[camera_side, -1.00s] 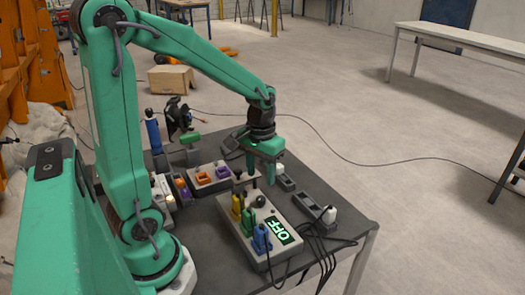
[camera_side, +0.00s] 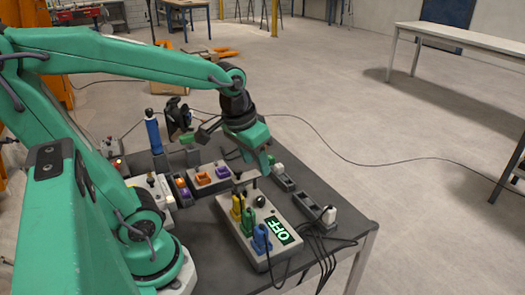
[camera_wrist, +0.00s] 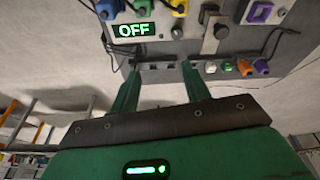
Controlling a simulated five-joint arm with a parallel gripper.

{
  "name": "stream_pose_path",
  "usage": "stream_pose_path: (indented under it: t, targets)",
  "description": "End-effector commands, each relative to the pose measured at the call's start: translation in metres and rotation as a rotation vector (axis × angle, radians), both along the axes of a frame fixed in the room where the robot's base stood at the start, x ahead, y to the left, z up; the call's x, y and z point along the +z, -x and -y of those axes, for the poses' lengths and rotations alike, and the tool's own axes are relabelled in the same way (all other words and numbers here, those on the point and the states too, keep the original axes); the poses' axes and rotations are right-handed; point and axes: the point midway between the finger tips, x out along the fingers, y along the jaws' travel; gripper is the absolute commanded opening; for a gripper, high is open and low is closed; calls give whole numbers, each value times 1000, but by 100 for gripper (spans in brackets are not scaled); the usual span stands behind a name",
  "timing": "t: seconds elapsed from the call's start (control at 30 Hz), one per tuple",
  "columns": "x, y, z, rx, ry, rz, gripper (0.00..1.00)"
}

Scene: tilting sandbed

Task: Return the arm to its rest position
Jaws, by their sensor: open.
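My gripper (camera_side: 264,166) hangs above the back of the table, tilted. In the wrist view its two green fingers (camera_wrist: 160,76) stand apart with nothing between them. Below and in front of it in the side view is a grey box with a lit OFF display (camera_side: 279,233); the display also shows upside the fingers in the wrist view (camera_wrist: 134,30). Yellow (camera_side: 237,206), green (camera_side: 248,219) and blue (camera_side: 260,239) plugs stand on the box. My gripper appears clear of the box, though the exact gap is hard to judge.
The dark table (camera_side: 342,195) also carries a module with orange and purple parts (camera_side: 201,178), a blue cylinder (camera_side: 154,134) and a grey socket strip (camera_side: 312,213). Black cables (camera_side: 325,250) hang over the front edge. Open floor lies to the right.

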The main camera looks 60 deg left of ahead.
Motion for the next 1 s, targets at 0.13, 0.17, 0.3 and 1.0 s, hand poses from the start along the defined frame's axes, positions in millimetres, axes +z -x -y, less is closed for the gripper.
stream_pose_path:
  t: [0.13, 0.17, 0.3, 1.0]
  targets:
    - [16, 15, 11, -61, -15, 78, 47]
    - [18, 18, 12, -73, -18, 92, 47]
    - [28, 30, 20, -123, -29, 152, 47]
    - [36, 44, 27, -176, -42, 216, 47]
